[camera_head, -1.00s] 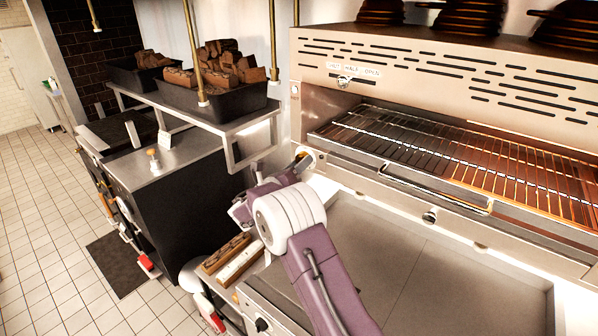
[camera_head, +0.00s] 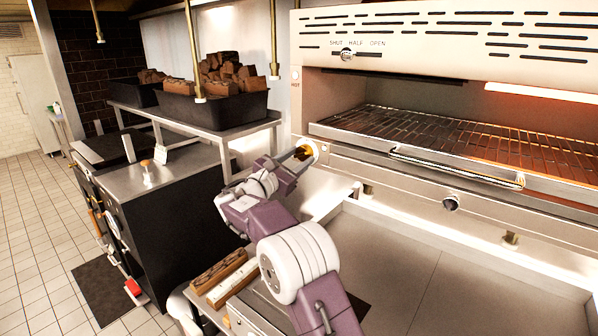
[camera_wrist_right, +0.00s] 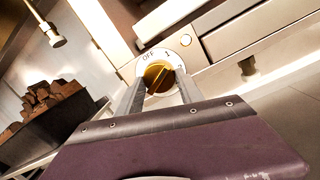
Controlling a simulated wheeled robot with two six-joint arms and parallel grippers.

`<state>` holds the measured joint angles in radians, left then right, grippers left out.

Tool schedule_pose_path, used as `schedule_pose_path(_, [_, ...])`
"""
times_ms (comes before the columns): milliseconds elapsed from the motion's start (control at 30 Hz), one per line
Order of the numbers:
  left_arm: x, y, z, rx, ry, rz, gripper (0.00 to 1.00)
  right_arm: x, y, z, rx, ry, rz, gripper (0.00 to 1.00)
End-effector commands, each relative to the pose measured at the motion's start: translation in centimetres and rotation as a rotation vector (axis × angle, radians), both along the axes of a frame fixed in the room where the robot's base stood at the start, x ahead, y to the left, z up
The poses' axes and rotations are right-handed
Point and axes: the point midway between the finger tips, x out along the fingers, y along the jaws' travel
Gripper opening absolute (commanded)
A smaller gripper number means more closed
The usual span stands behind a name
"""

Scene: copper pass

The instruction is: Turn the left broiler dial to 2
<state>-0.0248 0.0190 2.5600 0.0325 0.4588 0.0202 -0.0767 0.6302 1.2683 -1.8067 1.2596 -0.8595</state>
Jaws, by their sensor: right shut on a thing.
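The left broiler dial (camera_head: 304,153) is a brass-coloured knob on a white round plate at the left end of the broiler front. The right wrist view shows the knob (camera_wrist_right: 157,77) close up, with "OFF" and numbers printed on the plate around it. My right gripper (camera_head: 298,155) reaches it from the lower left, with its two fingers on either side of the knob. In the right wrist view my right gripper (camera_wrist_right: 160,84) is shut on the knob. The fingertips hide part of the plate. My left gripper is out of view.
The broiler (camera_head: 430,50) has a wire rack (camera_head: 440,137) with a front handle (camera_head: 457,168). Another knob (camera_head: 451,202) sits further right. A flat steel griddle (camera_head: 400,260) lies below. A shelf (camera_head: 195,126) with black bins of wood chunks stands to the left.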

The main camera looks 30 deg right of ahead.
Motion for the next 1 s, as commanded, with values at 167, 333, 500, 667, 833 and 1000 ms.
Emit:
schedule_pose_path(167, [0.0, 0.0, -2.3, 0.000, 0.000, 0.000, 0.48, 0.1, 0.1, -0.7, 0.066, -0.151, -0.001, 0.03])
schedule_pose_path(333, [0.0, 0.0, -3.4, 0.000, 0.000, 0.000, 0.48, 0.2, 0.1, -0.6, 0.122, -0.285, 0.000, 0.03])
schedule_pose_path(500, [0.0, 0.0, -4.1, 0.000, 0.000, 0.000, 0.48, 0.3, 0.1, -0.4, 0.171, -0.402, 0.000, 0.03])
schedule_pose_path(667, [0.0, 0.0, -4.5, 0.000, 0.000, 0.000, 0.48, 0.3, 0.1, -0.4, 0.205, -0.485, -0.002, 0.03])
schedule_pose_path(833, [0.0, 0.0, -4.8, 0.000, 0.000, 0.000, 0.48, 0.3, 0.1, -0.2, 0.229, -0.544, -0.002, 0.03])
schedule_pose_path(1000, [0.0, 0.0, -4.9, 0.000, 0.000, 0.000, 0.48, 0.3, 0.1, -0.2, 0.242, -0.575, -0.002, 0.03])
